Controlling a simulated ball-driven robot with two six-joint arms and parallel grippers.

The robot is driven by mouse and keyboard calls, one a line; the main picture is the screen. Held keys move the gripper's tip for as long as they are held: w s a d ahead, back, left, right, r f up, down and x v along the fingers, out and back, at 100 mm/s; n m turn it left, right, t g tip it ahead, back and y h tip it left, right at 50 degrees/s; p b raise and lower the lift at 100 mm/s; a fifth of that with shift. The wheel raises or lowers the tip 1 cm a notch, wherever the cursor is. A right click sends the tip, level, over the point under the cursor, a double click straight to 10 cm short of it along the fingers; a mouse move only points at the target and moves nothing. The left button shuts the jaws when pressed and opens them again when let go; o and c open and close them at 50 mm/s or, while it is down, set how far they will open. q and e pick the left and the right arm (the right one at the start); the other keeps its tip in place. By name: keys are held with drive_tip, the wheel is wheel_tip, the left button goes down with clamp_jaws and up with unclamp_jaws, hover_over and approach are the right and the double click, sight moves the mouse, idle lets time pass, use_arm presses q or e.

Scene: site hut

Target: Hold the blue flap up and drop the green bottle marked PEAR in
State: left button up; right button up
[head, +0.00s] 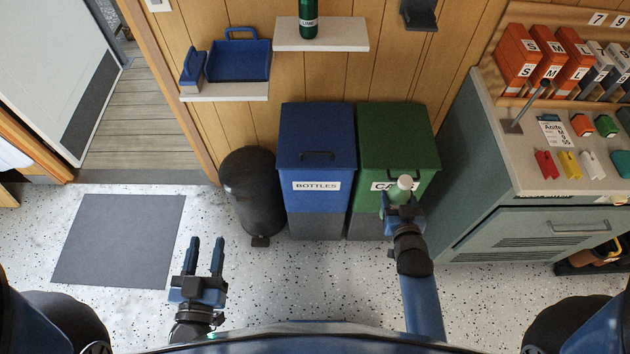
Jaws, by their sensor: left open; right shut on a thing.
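The blue bin marked BOTTLES (316,203) stands against the wall. Its blue flap (318,135) with a dark handle is down. My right gripper (402,197) is shut on a bottle with a pale cap (404,182), held in front of the green bin. Its body is mostly hidden, and I cannot read its marking. Another green bottle (308,20) stands on the upper wall shelf; its label seems to read LIME. My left gripper (204,258) is open and empty above the floor, in front and to the left of the blue bin.
A green bin (398,130), its label partly covered, stands right of the blue one. A black round bin (249,190) stands left. A workbench (515,225) with boxes is at right. A grey mat (118,240) lies on the floor at left. A shelf (225,92) holds a blue dustpan.

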drive_tip(key=shift+w+a+f+b, duration=0.1)
drive_tip(key=shift+w+f+b, duration=0.1)
drive_tip(key=shift+b, duration=0.35)
use_arm(q)
wheel_tip(320, 180, down, 26)
drive_tip(key=b, duration=2.4)
drive_tip(key=shift+r, duration=0.15)
use_arm(e)
drive_tip(key=w+a+f+m+t+h, duration=0.1)
drive_tip(key=w+a+m+t, duration=0.2)
drive_tip(key=w+a+m, duration=0.1)
drive_tip(key=shift+w+a+m, duration=0.4)
drive_tip(key=shift+w+a, duration=0.35)
drive_tip(key=shift+w, duration=0.45)
use_arm(q)
drive_tip(key=shift+c, duration=0.3)
